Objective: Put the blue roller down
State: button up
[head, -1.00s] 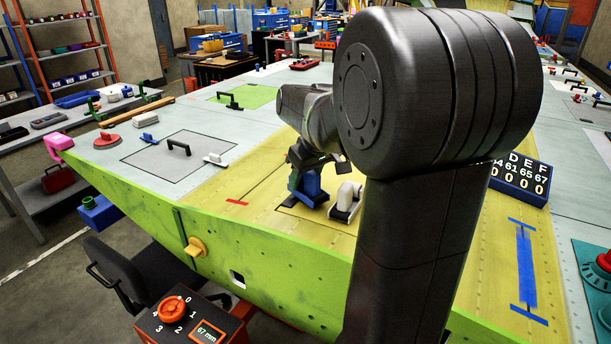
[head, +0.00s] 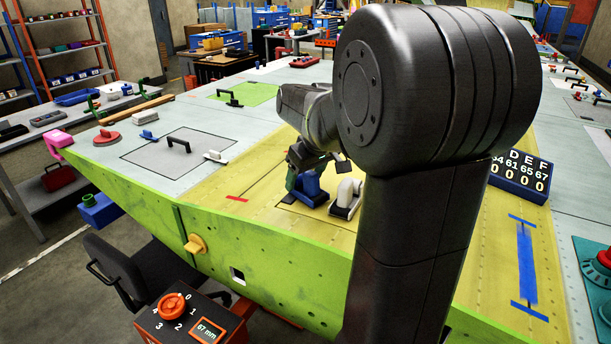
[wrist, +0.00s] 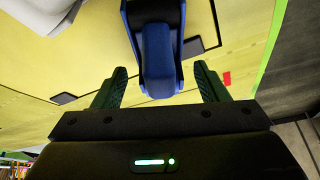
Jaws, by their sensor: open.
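The blue roller (head: 309,189) stands on the yellow wing panel, at the black-outlined patch, left of a white-and-black roller (head: 346,198). In the wrist view the blue roller (wrist: 158,55) reaches from the top edge down between my fingers. My gripper (wrist: 160,72) is open, with its two green fingers on either side of the roller's near end and yellow panel showing in the gaps. In the head view my gripper (head: 308,172) is at the blue roller, partly hidden by my arm. The roller's far end is cut off in the wrist view.
A red mark (head: 237,198) lies on the yellow panel to the left. A black handle (head: 179,146), a small white tool (head: 216,157) and a red round tool (head: 107,138) sit on the grey panel further left. The green front edge (head: 275,265) of the wing is near.

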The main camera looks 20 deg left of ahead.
aim_at(317, 191)
jog(key=shift+r+p, duration=0.3)
jog(key=shift+r, duration=0.25)
jog(key=b+v, duration=0.1)
jog(key=v, duration=1)
jog(key=shift+r, duration=0.3)
jog(key=shift+d, duration=0.1)
jog(key=x, duration=1.3)
jog(key=shift+s+d+f, duration=0.1)
jog(key=shift+d+f, duration=0.05)
jog(key=shift+d, duration=0.05)
jog(key=shift+r+p, duration=0.3)
jog(key=shift+r, duration=0.2)
jog(key=shift+d, duration=0.1)
